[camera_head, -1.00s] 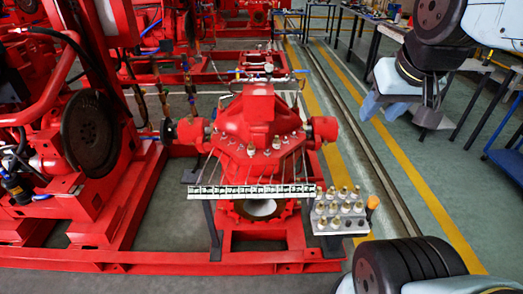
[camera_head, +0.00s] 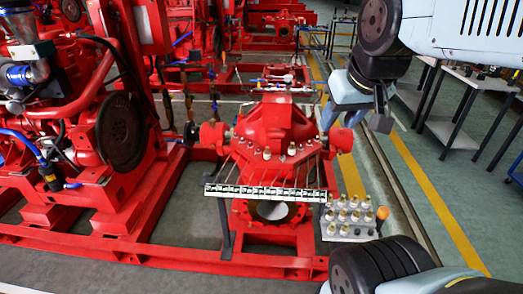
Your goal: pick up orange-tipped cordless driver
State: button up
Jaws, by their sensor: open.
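The orange-tipped cordless driver (camera_head: 382,213) shows as a small orange end with a darker part below it. It stands upright at the right end of a grey tray (camera_head: 345,238) holding several pale, brass-tipped fittings; its lower part is hard to make out. My gripper (camera_head: 357,118) hangs from my arm at the upper right, above the driver in the picture and apart from it. It is open, with nothing visible in it.
The red pump (camera_head: 270,125) stands left of the tray, with a white slatted rack (camera_head: 265,194) along its front. A red engine frame (camera_head: 90,215) fills the left. Benches (camera_head: 455,90) stand at the right. Open floor with yellow lines lies between.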

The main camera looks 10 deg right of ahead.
aim_at(384, 212)
jog(key=u, duration=0.1)
jog(key=i, duration=0.5)
jog(key=z, duration=0.15)
jog(key=k, duration=1)
jog(key=z, duration=1.05)
jog(key=i, duration=1)
